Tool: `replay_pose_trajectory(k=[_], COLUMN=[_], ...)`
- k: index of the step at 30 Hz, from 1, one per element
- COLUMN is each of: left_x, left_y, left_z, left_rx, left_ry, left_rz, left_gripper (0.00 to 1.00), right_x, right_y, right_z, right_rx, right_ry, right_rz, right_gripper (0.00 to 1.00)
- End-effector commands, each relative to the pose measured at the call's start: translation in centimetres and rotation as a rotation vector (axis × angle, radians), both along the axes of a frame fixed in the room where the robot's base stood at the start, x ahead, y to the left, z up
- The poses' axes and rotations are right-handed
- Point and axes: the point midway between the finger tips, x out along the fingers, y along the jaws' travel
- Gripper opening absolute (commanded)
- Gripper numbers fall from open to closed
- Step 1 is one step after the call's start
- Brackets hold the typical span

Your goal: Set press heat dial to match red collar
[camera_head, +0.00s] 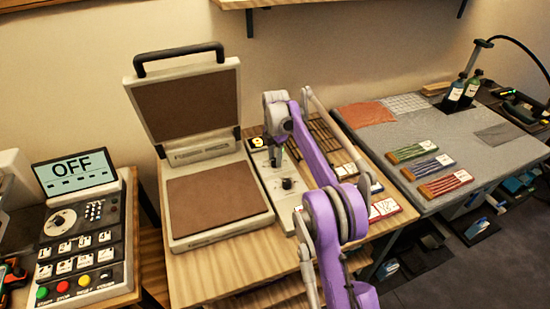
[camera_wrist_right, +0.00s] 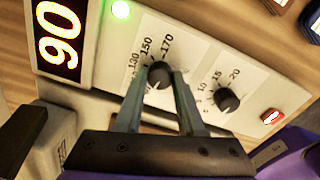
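The press's control panel (camera_head: 270,178) stands beside the open heat press (camera_head: 222,202). In the right wrist view, my right gripper (camera_wrist_right: 160,76) has its two fingers close on both sides of the black heat dial (camera_wrist_right: 158,74) and appears shut on it. Scale marks 130, 150 and 170 show around that dial; its pointer is hard to read. An orange display (camera_wrist_right: 59,42) reads 90. In the head view, the purple right arm partly covers the panel. A red striped piece (camera_head: 446,184), perhaps the red collar, lies on the grey mat. My left gripper is out of view.
A second black dial (camera_wrist_right: 228,100), marked 10, 15 and 20, sits close beside the gripped one, with a red switch (camera_wrist_right: 271,116) beyond. A green light (camera_wrist_right: 121,9) is lit. A keypad console (camera_head: 85,240) reading OFF stands left. Green (camera_head: 411,152) and blue (camera_head: 428,166) pieces lie by the red.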

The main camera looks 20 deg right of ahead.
Motion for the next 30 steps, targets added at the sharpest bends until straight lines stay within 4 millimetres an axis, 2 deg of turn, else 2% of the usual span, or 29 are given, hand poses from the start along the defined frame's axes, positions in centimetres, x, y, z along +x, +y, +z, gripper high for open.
replay_pose_trajectory(k=[1,6,19,30], left_x=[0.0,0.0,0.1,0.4], left_y=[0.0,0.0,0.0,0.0], left_z=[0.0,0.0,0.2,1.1], left_rx=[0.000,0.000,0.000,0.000], left_ry=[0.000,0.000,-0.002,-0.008], left_rz=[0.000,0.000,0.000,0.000], left_gripper=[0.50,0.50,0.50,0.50], right_x=[0.0,0.0,0.0,0.0], right_y=[0.0,0.0,0.0,0.0], right_z=[0.0,0.0,0.1,0.1], right_rx=[0.000,0.000,0.000,0.000], right_ry=[0.000,0.000,0.000,0.000], right_rz=[0.000,0.000,-0.053,-0.326], right_gripper=[0.27,0.00,0.00,0.00])
